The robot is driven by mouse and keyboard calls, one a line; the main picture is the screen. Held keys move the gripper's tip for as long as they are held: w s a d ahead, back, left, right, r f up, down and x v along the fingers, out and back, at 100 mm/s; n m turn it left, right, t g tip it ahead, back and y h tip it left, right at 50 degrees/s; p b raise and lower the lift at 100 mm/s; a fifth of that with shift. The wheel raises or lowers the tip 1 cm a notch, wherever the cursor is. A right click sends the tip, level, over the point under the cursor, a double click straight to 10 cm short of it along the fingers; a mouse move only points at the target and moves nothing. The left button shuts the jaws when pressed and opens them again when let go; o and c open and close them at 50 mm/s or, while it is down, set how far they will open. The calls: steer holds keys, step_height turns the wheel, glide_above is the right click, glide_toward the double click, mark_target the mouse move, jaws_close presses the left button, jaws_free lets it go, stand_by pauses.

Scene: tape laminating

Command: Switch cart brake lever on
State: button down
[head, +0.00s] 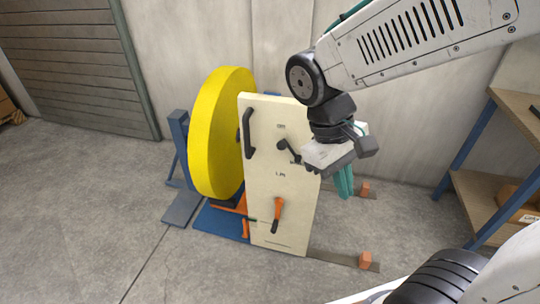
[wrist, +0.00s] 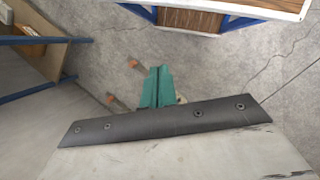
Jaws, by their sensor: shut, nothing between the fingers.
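The cart has a cream upright panel (head: 255,185) in front of a large yellow disc (head: 218,135). A black lever (head: 289,151) sits on the panel's upper part between small labels, its arm slanting down to the right. An orange lever (head: 277,214) sits low on the panel, its handle up and its lower end down. I cannot tell from the labels which is the brake lever. My gripper (head: 344,183), with green fingers, hangs in front of the panel's right edge, apart from both levers. Its fingers are shut and empty; the wrist view shows them too (wrist: 157,87).
A black grab handle (head: 248,133) is at the panel's upper left. Two orange blocks (head: 365,260) (head: 365,187) stand on floor rails to the right. A wooden shelf with blue legs (head: 485,195) stands at the right. Bare concrete floor lies at the left front.

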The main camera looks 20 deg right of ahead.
steer(key=w+a+f+n+t+h, duration=0.3)
steer(key=w+a+f+n+h, duration=0.1)
steer(key=w+f+h, duration=0.3)
steer(key=w+a+f+n+t+h, duration=0.2)
steer(key=w+a+f+n+h, duration=0.2)
steer(key=w+f+h, duration=0.35)
steer(key=w+a+f+n+t+y, duration=0.1)
steer(key=w+a+f+t+y, duration=0.1)
steer(key=w+a+f+t, duration=0.4)
steer(key=w+a+t, duration=0.3)
steer(key=t, duration=0.2)
steer(key=shift+w+a, duration=0.15)
steer(key=shift+w, duration=0.25)
steer(key=s+d+r+x, duration=0.1)
steer(key=s+x, duration=0.1)
steer(key=x, duration=1.1)
steer(key=shift+d, duration=0.2)
